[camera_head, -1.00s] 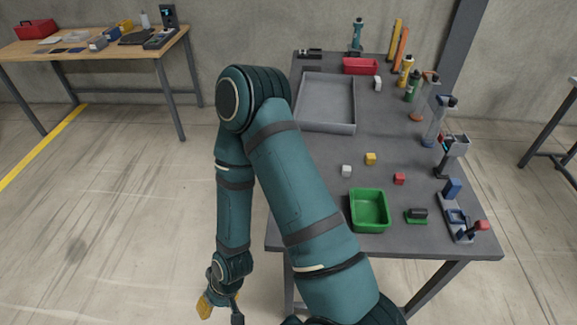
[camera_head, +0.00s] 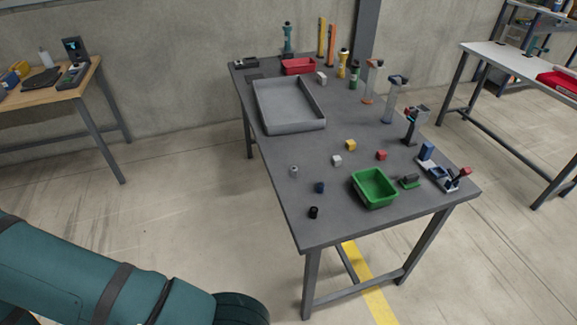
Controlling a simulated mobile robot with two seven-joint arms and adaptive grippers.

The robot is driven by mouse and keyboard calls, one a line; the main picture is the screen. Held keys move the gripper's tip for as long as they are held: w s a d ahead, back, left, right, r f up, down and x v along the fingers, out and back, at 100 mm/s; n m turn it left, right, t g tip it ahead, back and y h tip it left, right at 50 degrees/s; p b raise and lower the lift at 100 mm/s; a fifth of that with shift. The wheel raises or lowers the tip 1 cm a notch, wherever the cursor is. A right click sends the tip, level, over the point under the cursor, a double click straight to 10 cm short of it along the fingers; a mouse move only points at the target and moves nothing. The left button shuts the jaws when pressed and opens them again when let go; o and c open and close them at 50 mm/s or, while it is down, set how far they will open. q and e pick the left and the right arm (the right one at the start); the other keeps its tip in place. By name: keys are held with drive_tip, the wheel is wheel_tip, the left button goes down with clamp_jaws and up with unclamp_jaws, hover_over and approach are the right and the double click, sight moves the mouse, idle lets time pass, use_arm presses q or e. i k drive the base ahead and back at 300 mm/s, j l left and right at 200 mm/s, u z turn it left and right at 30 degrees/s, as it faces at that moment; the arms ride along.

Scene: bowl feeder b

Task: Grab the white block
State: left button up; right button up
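The white block (camera_head: 336,160) is a small pale cube on the dark grey table (camera_head: 275,215). It lies left of a yellow block (camera_head: 350,145) and up and left of the green bin (camera_head: 375,187). A second whitish block sits farther back (camera_head: 321,78), beside the red bin (camera_head: 298,66). Nothing touches the cube by the green bin. Part of my teal arm shows at the lower left, well away from the table, and its gripper is out of frame. Neither gripper is in view.
A red block (camera_head: 381,155), a blue piece (camera_head: 319,187), a black piece (camera_head: 313,212) and a small grey cylinder (camera_head: 294,171) stand nearby. A large grey tray (camera_head: 290,127) lies behind. Tools and bottles line the right edge.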

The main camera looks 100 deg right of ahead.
sight(337, 160)
drive_tip(key=i+z, duration=0.25)
drive_tip(key=z, duration=0.2)
drive_tip(key=i+z, duration=0.2)
drive_tip(key=z, duration=0.25)
drive_tip(key=i+j+z, duration=0.1)
drive_tip(key=i+z, duration=0.15)
drive_tip(key=z, duration=0.25)
